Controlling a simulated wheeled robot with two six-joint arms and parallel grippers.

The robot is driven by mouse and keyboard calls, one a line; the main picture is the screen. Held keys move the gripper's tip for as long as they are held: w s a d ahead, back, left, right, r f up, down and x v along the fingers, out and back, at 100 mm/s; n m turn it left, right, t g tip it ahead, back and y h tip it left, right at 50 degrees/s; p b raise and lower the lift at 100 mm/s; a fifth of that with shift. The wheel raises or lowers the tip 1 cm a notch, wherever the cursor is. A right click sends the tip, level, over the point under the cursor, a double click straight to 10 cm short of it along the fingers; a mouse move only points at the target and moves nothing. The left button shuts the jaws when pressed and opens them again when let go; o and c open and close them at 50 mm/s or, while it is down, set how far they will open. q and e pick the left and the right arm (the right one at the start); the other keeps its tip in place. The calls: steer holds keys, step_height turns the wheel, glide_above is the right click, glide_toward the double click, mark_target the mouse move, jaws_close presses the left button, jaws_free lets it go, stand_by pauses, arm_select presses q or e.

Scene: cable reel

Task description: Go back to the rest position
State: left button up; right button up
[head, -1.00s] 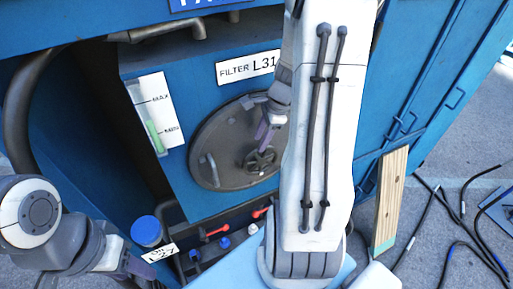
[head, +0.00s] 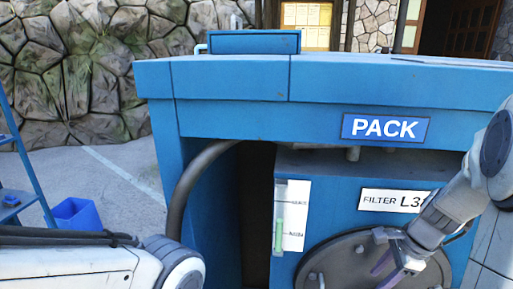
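My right gripper (head: 388,271) shows at the lower right of the head view, in front of the round grey filter lid (head: 340,265). Two purple-grey fingertips point down and left with a gap between them, and I see nothing held. I cannot tell whether they touch the lid. My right arm (head: 490,165) comes in from the right edge. My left arm (head: 85,268) lies across the lower left corner, and its gripper is out of view.
The blue PACK cabinet (head: 230,117) fills the middle and right, with a dark opening and a thick grey hose (head: 195,180). A level gauge (head: 290,215) sits beside the lid. A blue bin (head: 76,214) stands on open paving at the left, before a stone wall (head: 80,70).

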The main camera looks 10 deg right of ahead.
steer(key=s+a+f+n+g+b, duration=0.2)
steer(key=a+n+b, duration=0.2)
steer(key=a+n, duration=1.15)
steer(key=s+a+f+n+h+b, duration=0.1)
steer(key=s+a+f+n+b, duration=0.2)
steer(key=s+a+n, duration=0.9)
steer(key=shift+s+a+n+b, duration=0.35)
steer(key=shift+s+n+b, duration=0.2)
steer(key=shift+b, duration=0.15)
steer(key=shift+o, duration=0.5)
steer(key=shift+a, duration=0.15)
